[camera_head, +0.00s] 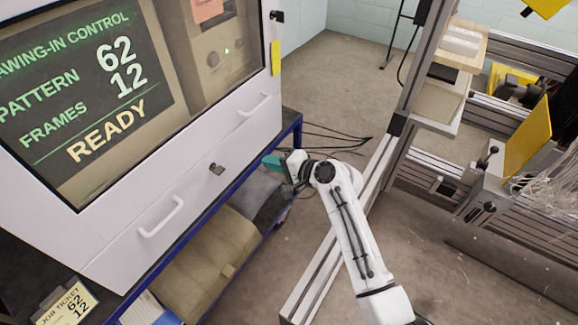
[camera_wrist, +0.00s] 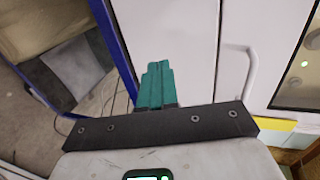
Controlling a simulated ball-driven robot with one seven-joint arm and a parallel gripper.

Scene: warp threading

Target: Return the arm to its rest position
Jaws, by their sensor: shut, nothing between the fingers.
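My white arm reaches up from the lower right in the head view. Its gripper (camera_head: 270,162) is near the right end of the white cabinet (camera_head: 185,190), by the blue shelf frame. The gripper's teal fingers point left toward the cabinet front and partly show. In the wrist view the teal fingers of my gripper (camera_wrist: 155,85) are together, with nothing between them. The cabinet's white front and a handle (camera_wrist: 240,75) lie beyond and to the right of them. I cannot tell the exact gap between fingers and cabinet.
The cabinet's screen (camera_head: 80,95) reads READY. A lower shelf holds a tan folded bundle (camera_head: 205,260) and a grey item (camera_head: 255,195). A metal-framed machine with pale threads (camera_head: 550,195) stands at right. An aluminium rail (camera_head: 320,275) runs beside my arm. Bare floor (camera_head: 340,80) lies behind.

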